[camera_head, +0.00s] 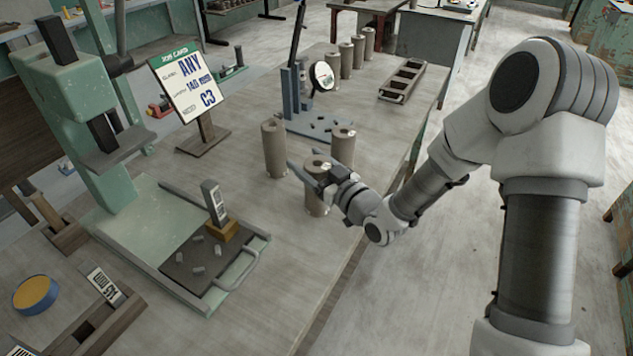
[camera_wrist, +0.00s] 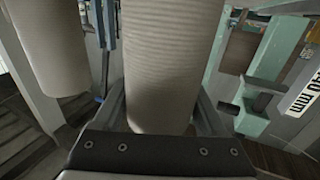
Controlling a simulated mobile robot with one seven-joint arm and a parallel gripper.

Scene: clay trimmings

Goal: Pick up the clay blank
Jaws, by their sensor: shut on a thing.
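My gripper (camera_head: 306,164) is shut on a clay blank (camera_head: 317,195), a grey-beige upright cylinder near the table's right edge. One finger is on each side of it, near its top. In the wrist view this clay blank (camera_wrist: 170,65) fills the middle, with ridged sides, between the two fingers (camera_wrist: 160,115). I cannot tell whether its base touches the table. A second cylinder (camera_head: 273,148) stands just behind and left, and a third (camera_head: 343,144) just behind and right. One neighbouring cylinder also shows at the left of the wrist view (camera_wrist: 45,45).
A blue-grey stand with a round mirror (camera_head: 321,76) is behind the cylinders. Several more cylinders (camera_head: 345,60) stand in a row farther back, beside a slotted tray (camera_head: 402,80). A job card (camera_head: 190,82), green press (camera_head: 85,95) and handled tray (camera_head: 190,285) are left.

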